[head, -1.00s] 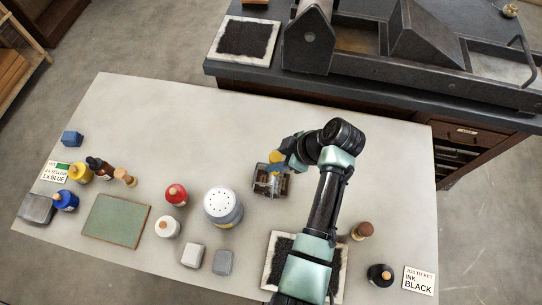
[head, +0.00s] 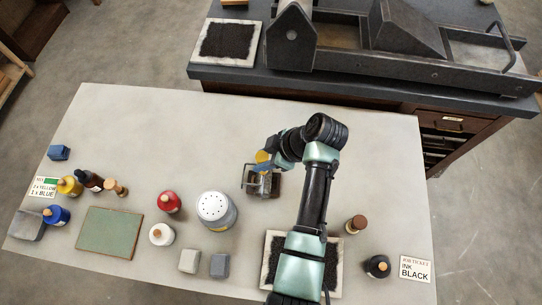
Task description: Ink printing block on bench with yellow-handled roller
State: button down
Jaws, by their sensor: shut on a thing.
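My gripper (head: 267,162) is shut on the yellow handle (head: 262,156) of the roller, over the middle of the pale bench. The roller's grey metal frame (head: 248,181) shows just below the gripper, by a small dark brown piece (head: 272,187); whether they touch is unclear. A square block with a dark textured face and pale border (head: 336,290) lies on the bench, partly hidden under my arm. A similar dark-faced square (head: 229,41) lies on the dark counter behind. A black ink bottle (head: 377,266) stands beside a ticket (head: 415,270) reading "INK BLACK".
A white shaker-topped can (head: 216,209) stands left of the gripper. Red (head: 168,202), white (head: 161,234), yellow and blue bottles stand farther left, around a green slab (head: 110,231). A brown knobbed item (head: 355,224) is right of my arm. The bench's back strip is clear.

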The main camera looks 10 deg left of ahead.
jog(key=a, duration=0.3)
jog(key=shift+a+f, duration=0.1)
jog(key=shift+a, duration=0.3)
dwell(2.6)
notch_tip(320, 180, up, 5)
jog(key=p, duration=0.3)
jog(key=shift+p, duration=0.4)
dwell(0.5)
